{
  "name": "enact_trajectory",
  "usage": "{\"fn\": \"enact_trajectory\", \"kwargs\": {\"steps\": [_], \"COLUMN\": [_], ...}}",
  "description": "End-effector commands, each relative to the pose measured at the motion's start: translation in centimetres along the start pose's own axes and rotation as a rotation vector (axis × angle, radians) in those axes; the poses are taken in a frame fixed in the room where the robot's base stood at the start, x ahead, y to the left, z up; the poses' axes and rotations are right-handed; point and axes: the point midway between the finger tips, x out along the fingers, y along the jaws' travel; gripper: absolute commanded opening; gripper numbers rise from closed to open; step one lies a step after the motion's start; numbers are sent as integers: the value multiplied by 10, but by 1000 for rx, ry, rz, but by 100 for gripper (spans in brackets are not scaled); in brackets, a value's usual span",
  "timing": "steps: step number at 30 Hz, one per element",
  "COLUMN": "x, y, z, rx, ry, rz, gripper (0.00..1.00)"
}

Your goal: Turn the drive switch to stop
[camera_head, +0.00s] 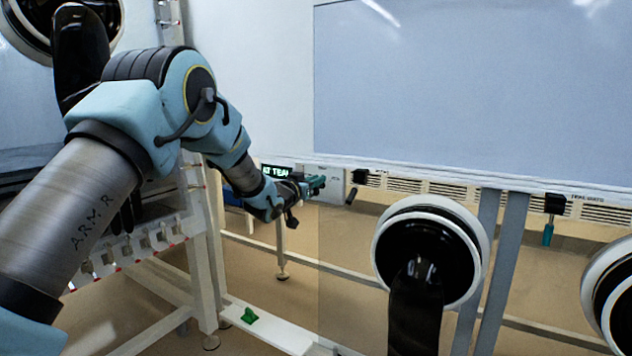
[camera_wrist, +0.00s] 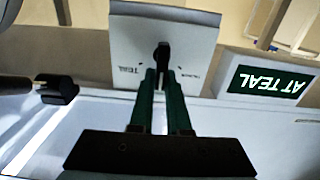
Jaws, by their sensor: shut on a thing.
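In the wrist view, a pale plate (camera_wrist: 193,38) carries a small black switch knob (camera_wrist: 162,50). One label on the plate reads "TEAL" upside down; the other is too small to read. My gripper (camera_wrist: 162,74) has its two green fingers shut on the knob. A display (camera_wrist: 268,82) beside the plate reads "AT TEAL", upside down in this view. In the head view, my gripper (camera_head: 318,184) is at the pale switch box (camera_head: 335,174), with the display (camera_head: 275,171) to its left, partly covered by my arm. The knob is hidden there.
A black handle (camera_head: 352,193) hangs just right of the switch box. A teal-handled lever (camera_head: 548,234) hangs further right. A glove port (camera_head: 476,222) with a black glove stands in front, below the large pale panel (camera_head: 470,90). A white frame (camera_head: 205,250) stands left.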

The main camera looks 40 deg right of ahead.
Motion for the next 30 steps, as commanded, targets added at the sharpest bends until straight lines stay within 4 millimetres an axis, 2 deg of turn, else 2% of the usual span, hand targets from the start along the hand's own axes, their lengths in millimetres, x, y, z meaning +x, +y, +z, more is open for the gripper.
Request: {"fn": "enact_trajectory", "kwargs": {"steps": [17,30], "x": [0,0], "y": [0,6], "z": [1,4], "rx": [12,252], "ry": [0,1], "rz": [0,0], "gripper": [0,0]}}
